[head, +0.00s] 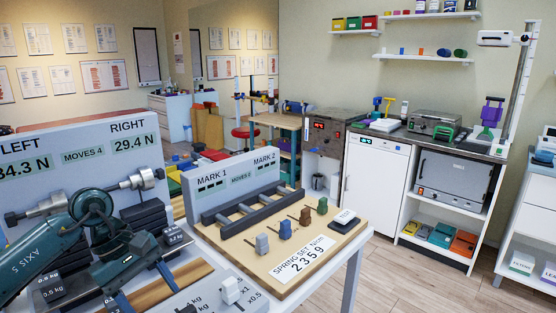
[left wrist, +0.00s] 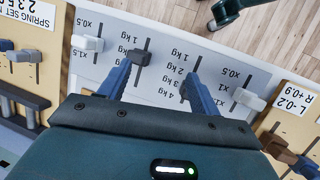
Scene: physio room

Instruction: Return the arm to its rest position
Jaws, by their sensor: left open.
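A dark slider knob (left wrist: 145,58) lies close to the left fingertip, and no object is seen held. White slider knobs stand left (left wrist: 88,42) and right (left wrist: 248,98) of the fingers. My right gripper is not in view.
A board reading LEFT and RIGHT (head: 85,152) stands behind my left arm, with a metal bar and dark weights before it. To its right is a wooden spring-set board (head: 300,262) with several coloured blocks. Open floor (head: 400,285) lies right of the table.

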